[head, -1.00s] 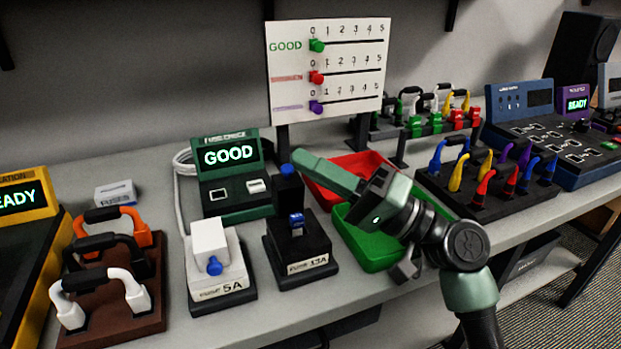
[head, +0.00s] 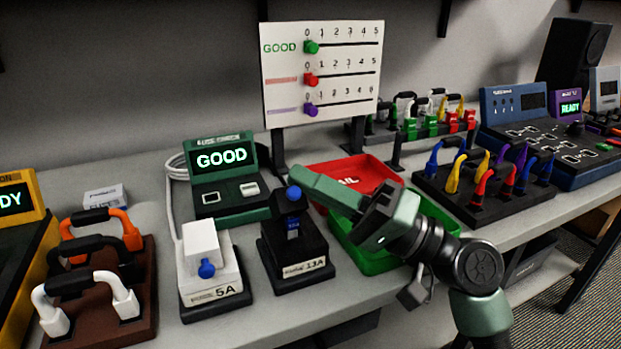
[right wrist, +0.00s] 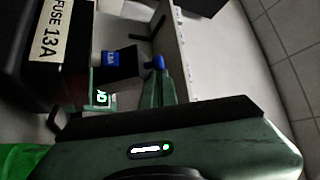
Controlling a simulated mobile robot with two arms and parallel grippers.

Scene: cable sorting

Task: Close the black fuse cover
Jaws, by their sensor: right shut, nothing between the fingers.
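The black fuse holder (head: 296,256), labelled 13A, stands on the bench in the head view. Its black cover is partly raised, with a blue knob (head: 293,194) near its top and a blue fuse (head: 293,225) below. My right gripper (head: 296,172) is shut and empty, its fingertips at the upper back of the cover by the knob. In the right wrist view the fingers (right wrist: 158,85) are right beside the blue knob (right wrist: 154,62); I cannot tell whether they touch it. The label (right wrist: 47,30) shows at left. My left gripper is not in view.
A white 5A fuse holder (head: 208,270) stands just left of the black one. A green tester (head: 228,196) reading GOOD is behind. A red tray (head: 390,172) and green tray (head: 375,262) lie to the right, under my right arm. Cable racks stand at both sides.

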